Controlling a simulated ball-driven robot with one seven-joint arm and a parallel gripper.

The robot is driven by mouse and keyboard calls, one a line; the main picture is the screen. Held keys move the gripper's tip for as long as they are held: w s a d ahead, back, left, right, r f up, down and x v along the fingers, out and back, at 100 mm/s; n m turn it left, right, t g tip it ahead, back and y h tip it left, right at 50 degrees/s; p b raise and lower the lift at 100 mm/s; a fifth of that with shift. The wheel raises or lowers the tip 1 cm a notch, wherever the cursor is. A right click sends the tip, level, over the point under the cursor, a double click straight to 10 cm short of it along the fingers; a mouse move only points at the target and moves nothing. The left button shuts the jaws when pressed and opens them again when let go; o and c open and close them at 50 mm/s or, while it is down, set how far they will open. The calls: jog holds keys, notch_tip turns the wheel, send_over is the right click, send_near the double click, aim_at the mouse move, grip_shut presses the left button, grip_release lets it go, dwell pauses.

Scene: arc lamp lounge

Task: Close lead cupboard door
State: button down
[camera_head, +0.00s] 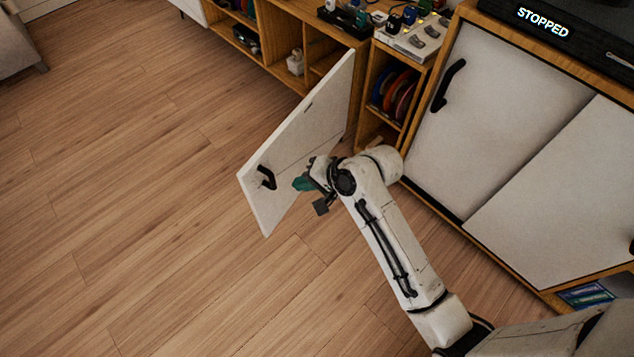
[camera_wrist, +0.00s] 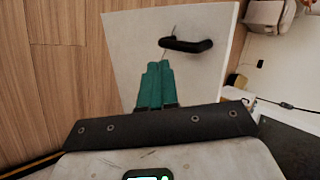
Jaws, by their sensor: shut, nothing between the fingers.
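The white cupboard door (camera_head: 290,150) stands swung open, well out from the wooden cupboard, with a black handle (camera_head: 266,177) near its outer edge. My gripper (camera_head: 303,184) has green fingers and is at the right of the door, on the face that shows the handle. In the wrist view the shut green fingers (camera_wrist: 154,70) point at the door panel (camera_wrist: 128,45), just left of and below the black handle (camera_wrist: 187,45). The fingers hold nothing. I cannot tell whether their tips touch the panel.
An open shelf with coloured spools (camera_head: 396,92) stands right of the door. Further right is a closed white-fronted cabinet (camera_head: 500,90) with a black handle, under a black device reading STOPPED (camera_head: 543,22). Small items lie on the cupboard top. The wooden floor (camera_head: 130,200) at left is clear.

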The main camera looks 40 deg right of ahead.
aim_at(274, 181)
jog(key=w, duration=0.1)
jog(key=w+a, duration=0.1)
jog(key=w+f+b, duration=0.1)
jog(key=shift+w+a+f, duration=0.1)
jog(key=shift+w+a, duration=0.1)
jog(key=shift+a, duration=0.1)
jog(key=shift+w+a, duration=0.3)
jog(key=shift+w, duration=0.2)
